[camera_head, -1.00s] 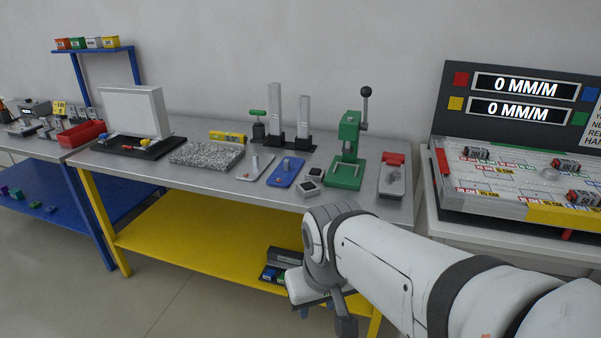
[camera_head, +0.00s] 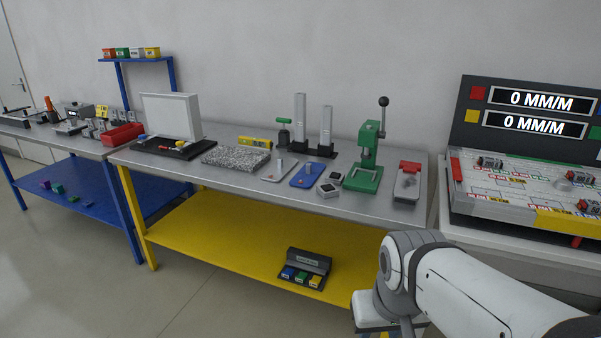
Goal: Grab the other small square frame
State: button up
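Two small square frames with dark centres lie close together on the grey metal bench top. One small square frame (camera_head: 327,190) is nearer the front edge, and the other small square frame (camera_head: 336,177) is just behind it, left of the green press. My gripper (camera_head: 378,326) is low at the bottom edge of the picture, in front of the bench and below the top, apart from both frames. Its fingers are mostly cut off and hidden, so I cannot tell whether it is open or holds anything.
The green press (camera_head: 367,160) and a grey plate with a red clamp (camera_head: 407,185) stand right of the frames. A blue plate (camera_head: 306,174) lies to their left. The bench's yellow shelf (camera_head: 225,240) holds a dark box (camera_head: 304,268). A display station (camera_head: 530,150) stands at the right.

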aim_at(334, 182)
jog(key=u, duration=0.65)
jog(key=i, duration=2.1)
jog(key=z, duration=0.95)
